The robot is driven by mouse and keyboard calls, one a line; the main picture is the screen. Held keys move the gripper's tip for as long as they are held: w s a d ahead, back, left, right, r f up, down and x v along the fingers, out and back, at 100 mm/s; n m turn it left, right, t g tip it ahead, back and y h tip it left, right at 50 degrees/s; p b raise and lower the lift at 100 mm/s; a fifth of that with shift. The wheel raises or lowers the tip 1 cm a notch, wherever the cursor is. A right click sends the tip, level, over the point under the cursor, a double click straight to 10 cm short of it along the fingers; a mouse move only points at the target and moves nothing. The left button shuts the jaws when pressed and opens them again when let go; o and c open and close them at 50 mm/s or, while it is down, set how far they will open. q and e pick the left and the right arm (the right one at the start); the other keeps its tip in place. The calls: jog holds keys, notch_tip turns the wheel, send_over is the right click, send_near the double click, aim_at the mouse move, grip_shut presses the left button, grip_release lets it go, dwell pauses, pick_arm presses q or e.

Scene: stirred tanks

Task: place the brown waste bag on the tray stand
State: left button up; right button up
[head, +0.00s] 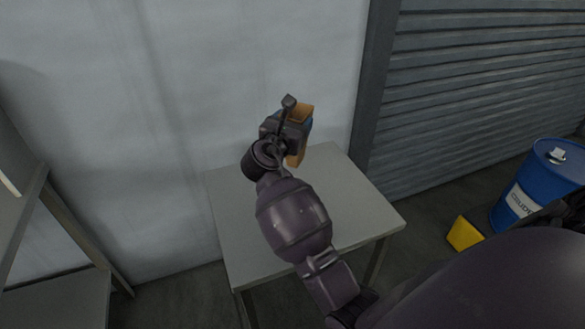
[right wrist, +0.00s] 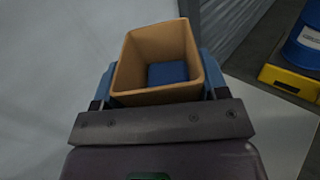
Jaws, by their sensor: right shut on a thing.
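The brown waste bag (right wrist: 158,62) is an open-topped, box-like bag with a blue patch visible inside. It also shows in the head view (head: 302,113), partly hidden behind my right gripper. My right gripper (head: 296,135) is shut on the bag and holds it upright over the far part of the tray stand. Blue gripper fingers flank the bag in the right wrist view. The tray stand (head: 350,205) is a grey table with a flat, bare top. I cannot tell whether the bag touches the top. My left gripper is not in view.
A pale wall (head: 180,90) stands close behind the stand, and a grey shutter (head: 480,90) is at the right. A metal rack (head: 60,290) is at the left.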

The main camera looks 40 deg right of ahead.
jog(key=b, duration=0.1)
send_over(291, 166)
jog(key=d, duration=0.1)
jog(key=f, duration=0.5)
jog(key=shift+w+f, duration=0.25)
jog(key=shift+f, duration=0.85)
notch_tip(291, 166, down, 5)
jog(key=shift+r+b, duration=0.1)
jog(key=shift+b, duration=0.8)
jog(key=shift+f, duration=0.3)
jog(key=shift+r, duration=0.1)
jog(key=shift+f, duration=0.2)
